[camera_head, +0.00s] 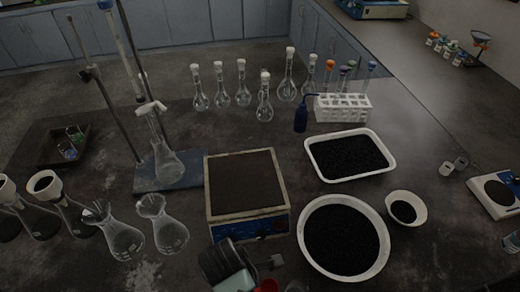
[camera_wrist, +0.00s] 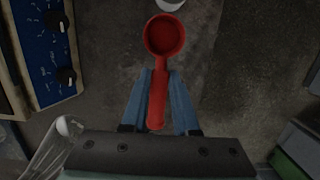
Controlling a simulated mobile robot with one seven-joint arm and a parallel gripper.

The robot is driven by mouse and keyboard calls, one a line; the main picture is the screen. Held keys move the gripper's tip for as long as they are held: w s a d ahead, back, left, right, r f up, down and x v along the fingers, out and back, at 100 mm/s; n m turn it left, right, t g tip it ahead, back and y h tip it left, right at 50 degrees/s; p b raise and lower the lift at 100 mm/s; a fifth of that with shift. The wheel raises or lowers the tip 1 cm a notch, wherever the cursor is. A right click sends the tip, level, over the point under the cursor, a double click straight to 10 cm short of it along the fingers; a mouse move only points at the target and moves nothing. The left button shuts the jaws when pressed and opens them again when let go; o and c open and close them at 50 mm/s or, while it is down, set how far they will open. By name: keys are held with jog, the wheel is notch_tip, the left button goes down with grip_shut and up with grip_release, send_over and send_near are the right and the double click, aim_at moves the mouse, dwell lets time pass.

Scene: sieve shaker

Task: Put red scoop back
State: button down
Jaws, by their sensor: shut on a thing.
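The red scoop (camera_wrist: 165,37) shows in the wrist view with its round bowl pointing away from my gripper. Its handle lies between the two blue fingers of my gripper (camera_wrist: 158,78), which is shut on it. In the head view, a small part of the red scoop (camera_head: 267,286) shows at the bottom edge beside my gripper; most of it is cut off. The scoop is in front of the hot plate (camera_head: 246,181). Its height above the bench is hard to tell.
The hot plate's blue knob panel (camera_wrist: 48,48) is close on the left in the wrist view. A large round bowl of black grains (camera_head: 309,215), a white tray (camera_head: 384,150) and a small bowl (camera_head: 422,211) stand right. Glass flasks (camera_head: 168,235) stand left.

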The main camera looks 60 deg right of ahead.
jog(key=shift+s+d, duration=0.2)
jog(key=shift+s, duration=0.25)
jog(key=shift+s+f, duration=0.15)
jog(key=shift+f, duration=0.25)
notch_tip(320, 180, down, 9)
jog(key=c, duration=0.7)
grip_release()
jog(key=shift+f, duration=0.1)
jog(key=r, duration=0.4)
jog(key=w+r, duration=0.1)
jog(key=r, duration=0.3)
jog(key=a+r, duration=0.1)
jog(key=r, duration=0.3)
jog(key=shift+w+r, duration=0.1)
jog(key=shift+w, duration=0.1)
